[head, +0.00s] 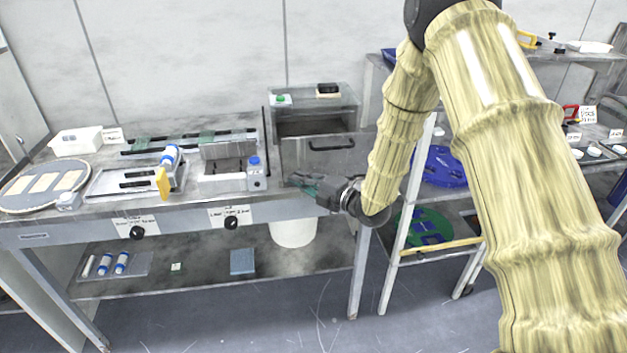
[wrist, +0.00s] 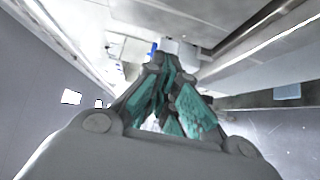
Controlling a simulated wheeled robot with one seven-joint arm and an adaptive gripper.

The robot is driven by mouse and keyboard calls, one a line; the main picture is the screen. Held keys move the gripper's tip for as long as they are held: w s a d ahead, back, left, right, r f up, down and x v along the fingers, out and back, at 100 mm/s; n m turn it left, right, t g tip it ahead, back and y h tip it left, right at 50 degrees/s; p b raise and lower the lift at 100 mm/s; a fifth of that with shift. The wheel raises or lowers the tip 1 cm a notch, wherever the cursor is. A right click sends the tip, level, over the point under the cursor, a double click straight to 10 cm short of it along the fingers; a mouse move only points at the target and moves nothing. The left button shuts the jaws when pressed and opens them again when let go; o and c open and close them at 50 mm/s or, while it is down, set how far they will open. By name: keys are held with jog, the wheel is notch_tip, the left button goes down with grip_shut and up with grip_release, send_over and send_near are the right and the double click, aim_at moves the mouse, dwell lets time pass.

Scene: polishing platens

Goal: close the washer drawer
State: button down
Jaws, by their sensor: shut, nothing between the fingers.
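The washer drawer (head: 325,160) belongs to a small grey cabinet (head: 309,103) at the back right of the bench. Its grey front, with a black bar handle (head: 332,144), stands forward of the cabinet, and a dark gap shows behind it, so the drawer is open. My gripper (head: 292,180) is shut and empty, low in front of the drawer front's lower left part, pointing left. Whether it touches the front I cannot tell. In the wrist view the teal-padded fingers (wrist: 168,62) are together; I cannot surely identify the drawer there.
The bench (head: 120,215) holds a white box (head: 76,141), a round plate (head: 43,187), a tray (head: 135,182) and a blue-capped bottle (head: 256,174) near my gripper. A shelf rack (head: 394,260) stands right. A white bucket (head: 293,232) sits below the bench.

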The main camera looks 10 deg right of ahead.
jog(key=shift+w+a+p, duration=0.15)
jog(key=shift+w+p, duration=0.2)
jog(key=shift+w, duration=0.75)
jog(key=shift+w+a+p, duration=0.15)
jog(key=shift+w+p, duration=0.2)
jog(key=shift+w, duration=0.75)
jog(key=shift+w, duration=0.15)
